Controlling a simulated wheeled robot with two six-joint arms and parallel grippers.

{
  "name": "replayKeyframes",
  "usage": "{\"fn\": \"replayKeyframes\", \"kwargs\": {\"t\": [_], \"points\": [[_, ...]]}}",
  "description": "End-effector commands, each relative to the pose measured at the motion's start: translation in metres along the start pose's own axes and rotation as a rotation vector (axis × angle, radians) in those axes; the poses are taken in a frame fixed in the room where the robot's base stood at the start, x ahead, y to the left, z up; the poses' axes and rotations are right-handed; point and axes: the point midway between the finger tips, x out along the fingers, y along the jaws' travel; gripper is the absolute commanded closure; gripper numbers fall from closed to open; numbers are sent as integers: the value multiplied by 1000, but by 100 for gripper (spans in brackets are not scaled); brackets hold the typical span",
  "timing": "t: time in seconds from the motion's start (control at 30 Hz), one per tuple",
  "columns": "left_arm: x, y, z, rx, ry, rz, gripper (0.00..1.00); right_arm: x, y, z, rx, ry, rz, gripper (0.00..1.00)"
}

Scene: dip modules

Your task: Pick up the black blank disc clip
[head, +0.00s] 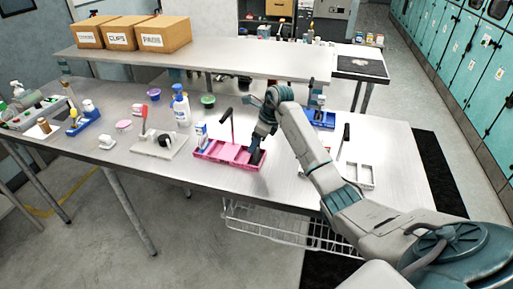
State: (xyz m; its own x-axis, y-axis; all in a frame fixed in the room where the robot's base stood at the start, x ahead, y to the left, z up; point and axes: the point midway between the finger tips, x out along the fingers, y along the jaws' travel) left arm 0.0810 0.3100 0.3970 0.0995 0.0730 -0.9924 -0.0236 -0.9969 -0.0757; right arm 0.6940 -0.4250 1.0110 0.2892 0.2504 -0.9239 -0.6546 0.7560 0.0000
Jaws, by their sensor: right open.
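My right gripper (258,148) is over the right end of a pink compartment tray (228,157) on the metal table. It points down and is open. Its fingertips are small and dark here, and a dark shape at the tray's right end blends with them. I cannot tell whether that shape is the black blank disc clip. Another small black object (165,140) lies on a pale board left of the tray; I cannot make out its exact form. My left gripper is not in view.
A dark upright handle (232,126) stands at the pink tray. A white bottle (180,108) stands behind the board. A blue tray (322,121) and a white divided tray (359,176) are to the right. Cardboard boxes (165,34) sit on the raised shelf.

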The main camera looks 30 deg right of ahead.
Motion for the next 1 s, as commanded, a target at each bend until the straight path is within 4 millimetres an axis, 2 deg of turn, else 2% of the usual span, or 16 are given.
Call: {"fn": "replayKeyframes", "kwargs": {"t": [0.1, 0.33, 0.5, 0.6, 1.0], "points": [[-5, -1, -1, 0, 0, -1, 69, 9, 1, 0, -1, 1, 1, 42], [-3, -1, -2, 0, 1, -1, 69, 10, 0, 0, -1, 0, 0, 42], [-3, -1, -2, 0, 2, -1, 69, 10, 0, 0, -1, 0, -1, 75], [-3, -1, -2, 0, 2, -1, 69, 10, 0, 0, -1, 0, 0, 90], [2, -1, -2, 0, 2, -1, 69, 5, 0, 2, -1, -2, -2, 91]]}}
